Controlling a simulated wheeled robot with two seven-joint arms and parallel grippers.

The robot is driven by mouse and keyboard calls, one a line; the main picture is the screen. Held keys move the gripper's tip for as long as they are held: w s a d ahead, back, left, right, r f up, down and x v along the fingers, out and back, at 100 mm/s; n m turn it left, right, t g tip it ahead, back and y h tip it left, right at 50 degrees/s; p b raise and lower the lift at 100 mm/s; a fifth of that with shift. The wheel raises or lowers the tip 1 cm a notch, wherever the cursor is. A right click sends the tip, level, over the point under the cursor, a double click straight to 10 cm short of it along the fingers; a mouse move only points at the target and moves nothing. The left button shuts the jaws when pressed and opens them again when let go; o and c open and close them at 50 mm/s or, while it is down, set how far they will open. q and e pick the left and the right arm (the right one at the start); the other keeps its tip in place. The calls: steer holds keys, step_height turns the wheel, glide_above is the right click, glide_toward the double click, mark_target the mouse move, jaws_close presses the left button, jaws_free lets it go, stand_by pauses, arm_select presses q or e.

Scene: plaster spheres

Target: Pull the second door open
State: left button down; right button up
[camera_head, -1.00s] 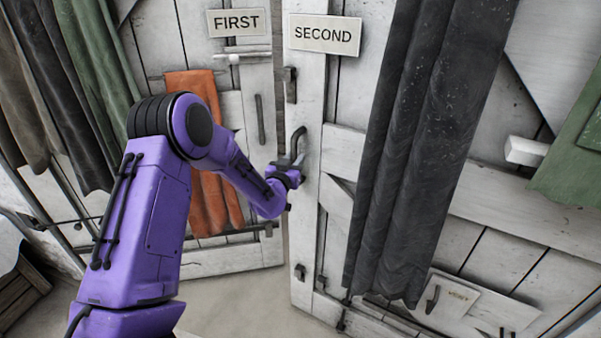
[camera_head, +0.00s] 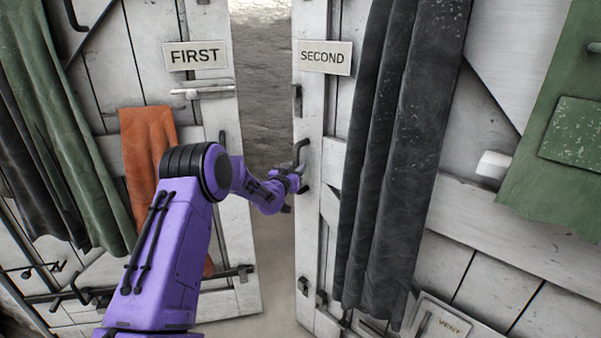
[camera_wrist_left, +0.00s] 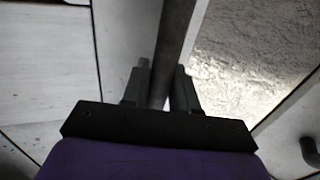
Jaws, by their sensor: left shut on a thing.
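The second door (camera_head: 311,220) is white planked wood with a sign reading SECOND (camera_head: 325,57). A dark curved handle (camera_head: 300,151) is on its edge. My left gripper (camera_head: 297,182) is at the lower part of this handle. In the left wrist view the dark handle bar (camera_wrist_left: 175,45) runs between the two fingers of my left gripper (camera_wrist_left: 160,90), which are shut on it. The door stands ajar, with a gap to the first door (camera_head: 237,215) showing a rough grey wall behind. My right gripper is not in view.
The first door has a FIRST sign (camera_head: 197,55), a white bar and an orange cloth (camera_head: 143,150). A long dark curtain (camera_head: 400,150) hangs on the second door. Green cloths hang at the far left and far right (camera_head: 555,190).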

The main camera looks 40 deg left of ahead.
arm_select(q)
steer(key=shift+s+d, duration=0.1)
steer(key=shift+s, duration=0.2)
steer(key=c, duration=1.1)
jaws_free()
steer(key=shift+o, duration=0.4)
steer(key=shift+w+f, duration=0.15)
steer(key=shift+w, duration=0.15)
steer(key=b+v, duration=0.2)
steer(key=v, duration=0.8)
steer(key=shift+s, duration=0.25)
